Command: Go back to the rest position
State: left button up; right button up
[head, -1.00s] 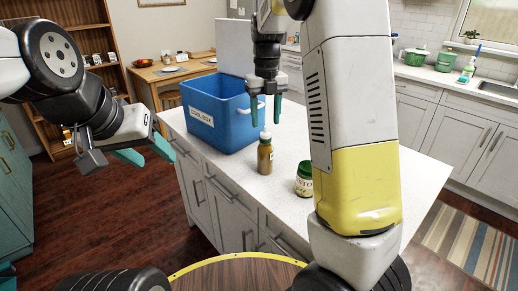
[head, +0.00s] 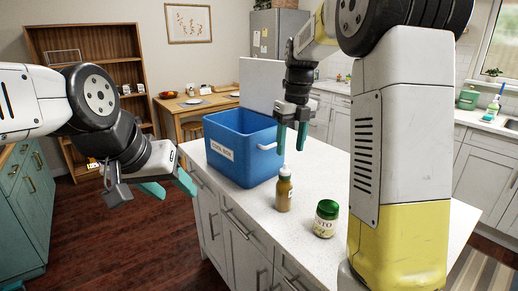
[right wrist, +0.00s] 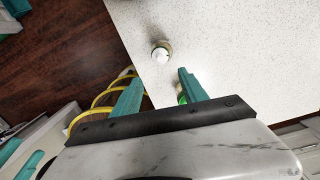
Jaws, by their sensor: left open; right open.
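My right gripper (head: 291,143) is open and empty. It hangs fingers-down above the white counter in the head view, in front of the box's right side and above a brown bottle. My left gripper (head: 168,187) is open and empty, held over the floor to the left of the counter. In the right wrist view, the right fingers (right wrist: 158,92) stand apart with nothing gripped between them.
A blue cool box (head: 228,160) stands on the counter (head: 265,225). The brown bottle (head: 284,193) and a green-lidded jar (head: 325,219) stand upright in front of it. The bottle's white cap (right wrist: 160,54) shows in the right wrist view. Shelves (head: 38,45) stand back left.

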jog(key=s+d+r+n+t+y, duration=0.1)
jog(key=s+n+t, duration=0.4)
jog(key=s+n, duration=1.8)
jog(key=n, duration=0.8)
jog(key=shift+s+d+r+n+t, duration=0.15)
jog(key=shift+d+r+n+t, duration=0.15)
jog(key=shift+r+t, duration=0.1)
